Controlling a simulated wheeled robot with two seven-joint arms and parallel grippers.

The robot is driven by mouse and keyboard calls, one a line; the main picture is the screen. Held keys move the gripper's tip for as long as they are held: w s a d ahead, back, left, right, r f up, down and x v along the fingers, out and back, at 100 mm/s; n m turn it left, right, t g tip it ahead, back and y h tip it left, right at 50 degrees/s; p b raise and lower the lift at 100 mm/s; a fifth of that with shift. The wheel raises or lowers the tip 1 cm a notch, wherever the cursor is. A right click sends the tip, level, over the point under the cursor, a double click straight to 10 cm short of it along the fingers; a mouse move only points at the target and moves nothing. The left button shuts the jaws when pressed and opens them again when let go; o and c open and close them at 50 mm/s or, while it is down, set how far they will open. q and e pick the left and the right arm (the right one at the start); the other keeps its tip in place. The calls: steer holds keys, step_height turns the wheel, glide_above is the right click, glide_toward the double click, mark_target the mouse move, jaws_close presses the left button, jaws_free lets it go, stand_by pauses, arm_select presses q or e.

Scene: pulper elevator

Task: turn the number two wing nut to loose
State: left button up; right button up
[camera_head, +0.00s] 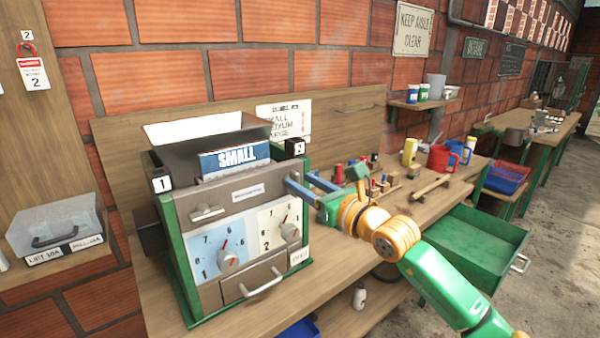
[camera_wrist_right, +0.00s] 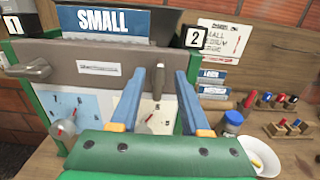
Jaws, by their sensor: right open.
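The number two wing nut (camera_wrist_right: 158,80) is a grey upright lever on the brown front panel of the machine, below the black "2" tag (camera_wrist_right: 193,38). My right gripper (camera_wrist_right: 157,76) is open, its two blue fingers on either side of this nut with a gap on both sides. In the head view my right gripper (camera_head: 303,184) is at the machine's right front edge and mostly hides this nut. The number one wing nut (camera_head: 207,212) lies roughly sideways on the left of the panel. My left gripper is not in view.
The green-framed machine (camera_head: 185,270) carries a "SMALL" sign (camera_head: 233,158), a left dial (camera_head: 228,258), a right dial (camera_head: 289,231) and a drawer (camera_head: 252,283). A green drawer (camera_head: 478,240) stands open.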

steer(key=shift+x, duration=0.9)
jaws_close()
steer(key=shift+f, duration=0.1)
